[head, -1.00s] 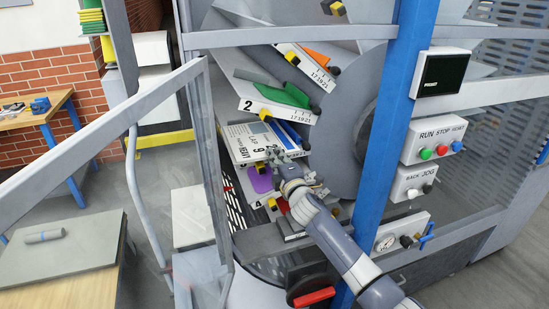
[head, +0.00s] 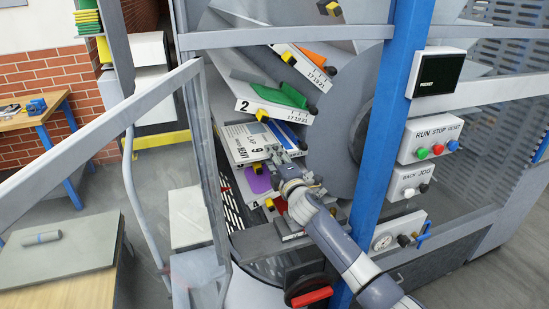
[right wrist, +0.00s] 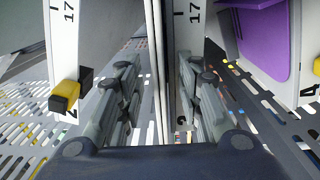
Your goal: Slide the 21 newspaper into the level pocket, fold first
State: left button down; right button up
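The newspaper (head: 233,140), white with dark print, slants at one of the wheel's middle pockets in the head view. Its lettered near edge faces me. My right gripper (head: 275,153) is at this near edge. In the right wrist view pale layered edges (right wrist: 160,70) stand between the two fingers of the right gripper (right wrist: 161,85). The fingers lie close on both sides, and I cannot tell whether they press on it. The fold and the far end are hidden. A pocket rim (right wrist: 188,35) marked 17 runs beside the right finger. My left gripper is not in view.
Pocket 2 (head: 244,105) with a green paper (head: 278,95) sits just above. A purple paper (head: 257,181) lies in a pocket below. The blue post (head: 385,110) stands right of the wheel, and a clear guard panel (head: 205,150) left. A grey roll (head: 41,238) lies on the left bench.

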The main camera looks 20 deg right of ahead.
jog(key=s+p, duration=0.3)
jog(key=s, duration=0.4)
jog(key=shift+d, duration=0.15)
dwell(0.9)
jog(key=shift+s, duration=0.1)
jog(key=s, duration=1.1)
jog(key=shift+s+d, duration=0.2)
jog(key=shift+s, duration=0.2)
jog(key=shift+f, duration=0.25)
